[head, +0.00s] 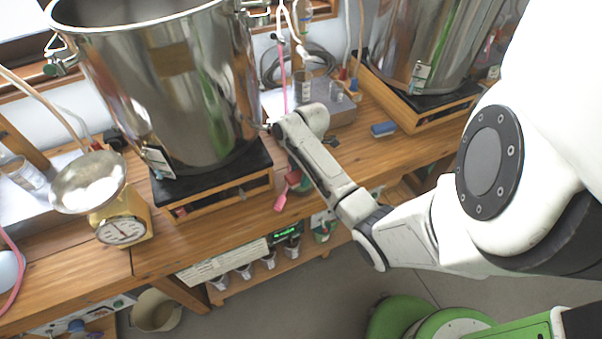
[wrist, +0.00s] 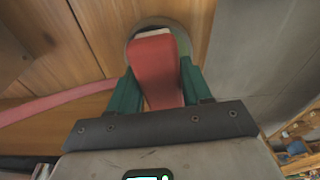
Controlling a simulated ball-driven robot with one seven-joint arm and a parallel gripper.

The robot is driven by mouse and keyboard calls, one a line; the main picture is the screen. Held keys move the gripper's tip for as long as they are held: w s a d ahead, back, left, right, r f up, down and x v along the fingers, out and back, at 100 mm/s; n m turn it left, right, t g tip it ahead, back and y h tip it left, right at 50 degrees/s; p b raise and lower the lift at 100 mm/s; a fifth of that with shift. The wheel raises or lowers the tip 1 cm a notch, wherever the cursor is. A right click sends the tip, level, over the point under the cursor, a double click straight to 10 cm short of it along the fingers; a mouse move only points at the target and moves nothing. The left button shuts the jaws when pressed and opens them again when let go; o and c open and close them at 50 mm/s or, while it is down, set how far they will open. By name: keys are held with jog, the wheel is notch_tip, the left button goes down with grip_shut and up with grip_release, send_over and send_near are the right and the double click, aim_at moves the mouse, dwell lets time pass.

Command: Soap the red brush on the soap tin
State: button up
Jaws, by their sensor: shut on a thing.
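My gripper (wrist: 158,82) has green fingers closed on both sides of the red brush (wrist: 155,70) in the wrist view. A pale strip of the brush shows at its far end. That end lies over a round grey tin (wrist: 185,36), seen as a rim around the brush on the wooden table; its inside is mostly hidden. I cannot tell whether brush and tin touch. In the head view my gripper (head: 302,184) is small, near the table's front edge, with a bit of the red brush (head: 293,177) showing. The tin is not clear there.
Large steel pots (head: 165,90) stand on black-topped wooden bases at left and back right. A kitchen scale (head: 122,229) stands at left and a blue block (head: 383,129) lies at right. A pink hose (wrist: 60,103) crosses the table close to the gripper. Cups stand on the lower shelf.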

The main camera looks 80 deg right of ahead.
aim_at(299, 173)
jog(key=shift+f, duration=0.55)
dwell(1.7)
notch_tip(299, 173, up, 3)
jog(key=shift+f+p, duration=0.2)
jog(key=shift+p, duration=1.05)
jog(key=shift+r, duration=2.25)
